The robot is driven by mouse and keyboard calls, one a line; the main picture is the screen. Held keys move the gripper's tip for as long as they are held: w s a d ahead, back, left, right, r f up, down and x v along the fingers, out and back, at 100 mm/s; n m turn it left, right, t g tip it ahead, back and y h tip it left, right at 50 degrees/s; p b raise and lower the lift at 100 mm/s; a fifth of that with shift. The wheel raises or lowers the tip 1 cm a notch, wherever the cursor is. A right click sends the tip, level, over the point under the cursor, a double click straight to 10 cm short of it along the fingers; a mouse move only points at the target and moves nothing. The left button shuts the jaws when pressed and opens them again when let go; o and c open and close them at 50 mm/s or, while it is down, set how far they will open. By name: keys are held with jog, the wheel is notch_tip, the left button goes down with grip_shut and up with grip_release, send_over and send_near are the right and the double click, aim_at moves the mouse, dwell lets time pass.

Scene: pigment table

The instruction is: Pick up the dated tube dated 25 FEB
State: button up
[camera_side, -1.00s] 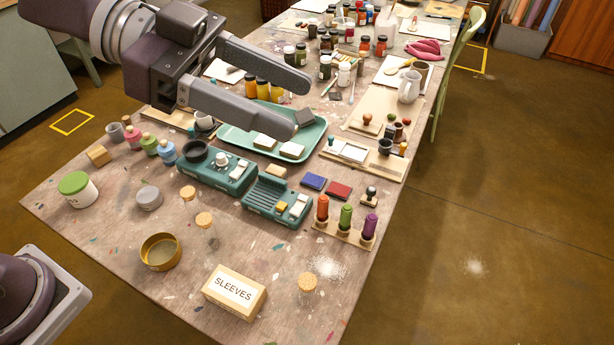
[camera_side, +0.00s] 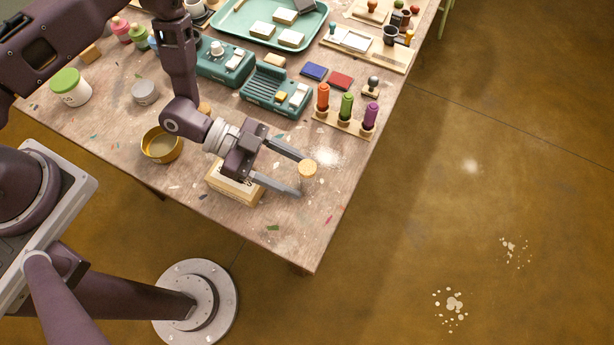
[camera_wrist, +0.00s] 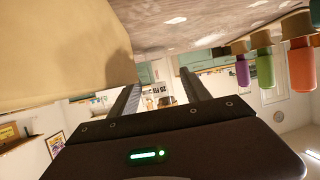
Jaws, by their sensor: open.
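A corked glass tube (camera_side: 307,172) stands near the front right of the table in the side view. Its date cannot be read there. My gripper (camera_side: 302,175) is open and low over the table, with a finger on either side of this tube near the fingertips. I cannot tell whether either finger touches it. Another cork (camera_side: 204,108) shows partly behind my arm. In the wrist view, my gripper's two fingers (camera_wrist: 160,91) are apart, and no date is clearly readable between them.
The SLEEVES box (camera_side: 236,194) sits under and beside my gripper, partly hidden; it fills the upper left of the wrist view (camera_wrist: 60,50). A brass dish (camera_side: 161,146) is left of my wrist. Orange, green and purple stamps (camera_side: 346,107) stand behind. The table's right edge is close.

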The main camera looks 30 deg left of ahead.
aim_at(319, 193)
jog(key=x, duration=0.6)
grip_shut()
jog(key=shift+r, duration=0.1)
